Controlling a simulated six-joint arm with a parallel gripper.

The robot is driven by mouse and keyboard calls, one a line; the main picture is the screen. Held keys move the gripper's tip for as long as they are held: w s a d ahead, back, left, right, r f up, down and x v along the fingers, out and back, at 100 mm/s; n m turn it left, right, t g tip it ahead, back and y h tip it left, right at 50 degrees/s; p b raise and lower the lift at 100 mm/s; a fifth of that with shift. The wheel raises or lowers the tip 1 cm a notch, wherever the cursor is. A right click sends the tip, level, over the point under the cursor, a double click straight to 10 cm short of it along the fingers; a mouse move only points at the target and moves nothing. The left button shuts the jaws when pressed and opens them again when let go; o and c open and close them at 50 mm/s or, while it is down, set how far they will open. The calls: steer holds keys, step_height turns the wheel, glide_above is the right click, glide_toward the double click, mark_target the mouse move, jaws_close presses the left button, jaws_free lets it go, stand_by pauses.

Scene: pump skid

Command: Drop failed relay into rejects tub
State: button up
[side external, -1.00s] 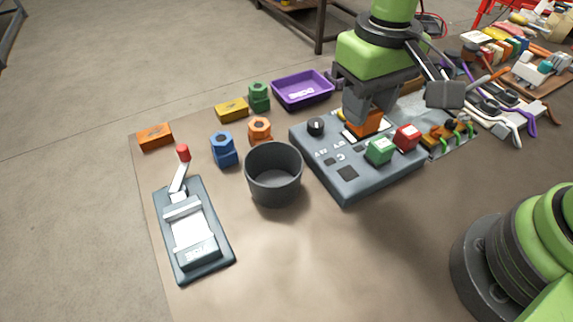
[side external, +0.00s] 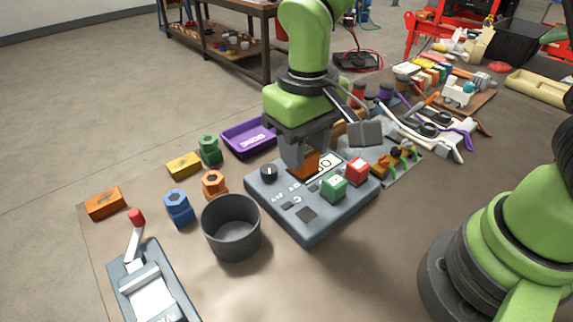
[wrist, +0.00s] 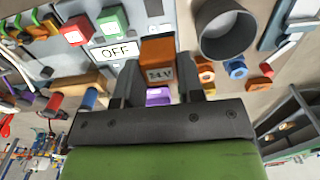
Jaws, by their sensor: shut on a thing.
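The relay, an orange block (side external: 305,166) marked "24V" in the wrist view (wrist: 159,60), is held between the two dark fingers of my gripper (side external: 300,162). My gripper is shut on it, over the grey control panel beside the "OFF" display; I cannot tell the exact gap beneath the block. A round dark grey tub (side external: 231,228), open-topped and seemingly empty, stands left of the panel. It also shows at the upper right of the wrist view (wrist: 227,30). I read no rejects label on it.
The panel (side external: 312,225) carries a black knob (side external: 268,173), a green button (side external: 333,187) and a red button (side external: 357,171). A purple tray (side external: 247,137) lies behind. Blue (side external: 179,208), orange (side external: 214,184) and green (side external: 210,150) nut-like pieces stand near the tub.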

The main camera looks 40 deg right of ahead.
steer(key=w+a+f, duration=0.3)
steer(key=w+a, duration=0.2)
steer(key=a, duration=0.5)
steer(key=shift+a, duration=0.25)
steer(key=shift+f, duration=0.1)
stand_by(0.3)
steer(key=o, duration=0.9)
steer(key=shift+r, duration=2)
